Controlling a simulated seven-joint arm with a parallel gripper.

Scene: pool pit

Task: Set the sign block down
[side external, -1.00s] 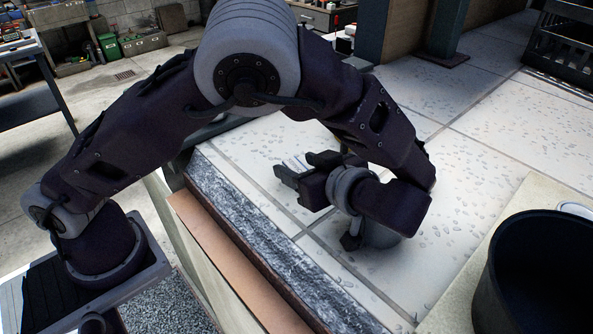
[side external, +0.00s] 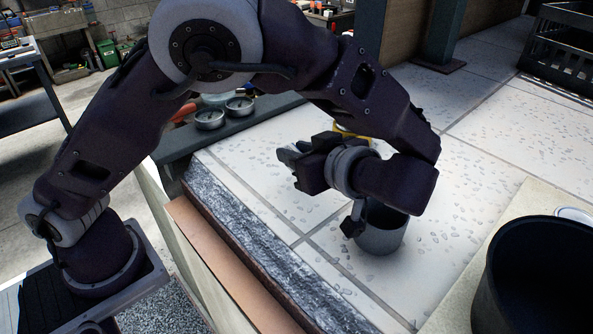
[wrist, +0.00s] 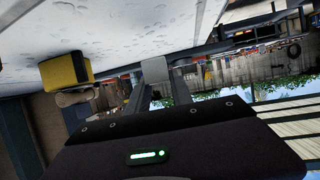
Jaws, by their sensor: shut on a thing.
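My gripper (side external: 291,166) is held sideways above the pale tiled top in the side external view, with its fingers pointing left. In the wrist view the gripper (wrist: 163,80) is shut on a small pale grey block (wrist: 154,69) at the fingertips. I take this for the sign block, but no marking on it can be made out. In the side external view the fingers mostly hide the block.
A grey cup (side external: 380,238) stands on the tiles below my wrist. A yellow and dark object (wrist: 64,71) shows in the wrist view. Two round gauges (side external: 210,119) lie on a dark ledge at the back. A black pot (side external: 540,270) stands right; a black crate (side external: 565,45) is far right.

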